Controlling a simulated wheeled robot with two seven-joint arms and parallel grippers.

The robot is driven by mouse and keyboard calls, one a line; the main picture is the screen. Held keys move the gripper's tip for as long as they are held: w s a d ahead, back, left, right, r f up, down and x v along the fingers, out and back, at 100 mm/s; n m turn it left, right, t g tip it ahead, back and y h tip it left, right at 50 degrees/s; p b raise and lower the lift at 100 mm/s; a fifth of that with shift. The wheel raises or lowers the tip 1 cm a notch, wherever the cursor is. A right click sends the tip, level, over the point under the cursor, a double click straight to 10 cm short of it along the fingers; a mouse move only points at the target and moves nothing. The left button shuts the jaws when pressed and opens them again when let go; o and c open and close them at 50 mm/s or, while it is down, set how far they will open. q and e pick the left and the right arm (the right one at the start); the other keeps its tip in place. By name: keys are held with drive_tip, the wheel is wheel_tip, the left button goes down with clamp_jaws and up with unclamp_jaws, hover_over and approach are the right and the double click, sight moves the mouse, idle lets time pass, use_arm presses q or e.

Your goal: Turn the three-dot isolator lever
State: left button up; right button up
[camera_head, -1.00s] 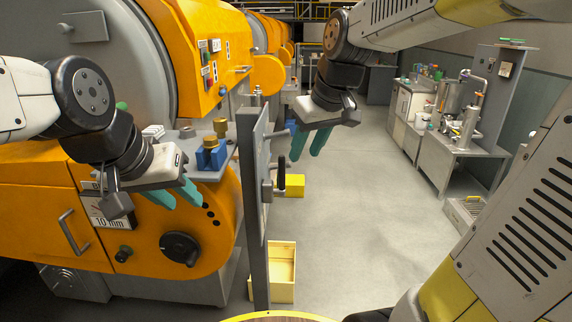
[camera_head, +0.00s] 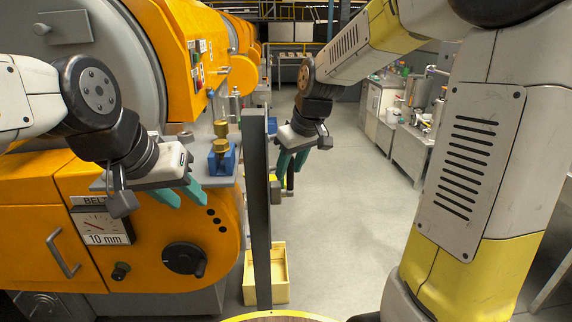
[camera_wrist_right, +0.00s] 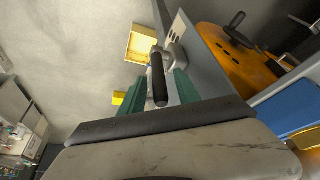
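A black-handled lever (camera_wrist_right: 159,80) on a grey hub sticks out from a grey upright panel (camera_wrist_right: 205,52) in the right wrist view. Small dark marks show on the panel, but I cannot count them as three dots. In the head view the panel (camera_head: 257,200) is nearly edge-on and the lever (camera_head: 290,180) hangs at its right side. My right gripper (camera_head: 292,160) is open, its teal fingers at either side of the handle; in the right wrist view the fingers (camera_wrist_right: 158,92) look apart from it. My left gripper (camera_head: 180,195) is open and empty before the orange machine.
The orange machine (camera_head: 150,245) with a black knob (camera_head: 184,258) fills the left. A blue block with brass fittings (camera_head: 221,158) sits on its shelf. A yellow box (camera_head: 265,275) stands on the floor by the panel. Open floor (camera_head: 345,215) lies to the right.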

drive_tip(key=shift+c, duration=0.5)
clamp_jaws()
idle(0.8)
